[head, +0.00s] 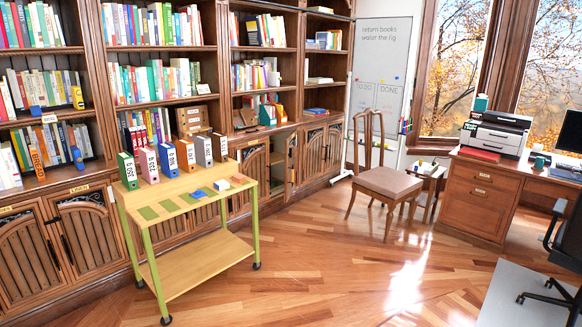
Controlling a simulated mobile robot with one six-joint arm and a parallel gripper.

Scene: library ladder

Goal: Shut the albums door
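A row of low wooden cabinets with slatted doors runs under the bookshelves. One cabinet door (290,166) right of the trolley stands ajar, and a pale shelf inside shows beside it. The label plates there are too small to read, so I cannot tell for sure that this is the albums door. The doors to its right (316,148) look shut. My gripper is not in view.
A yellow-green trolley (198,274) with several numbered binders (169,159) stands before the cabinets, left of the ajar door. A chair (388,184) and a desk (473,203) stand to the right. The wooden floor (320,250) between is clear.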

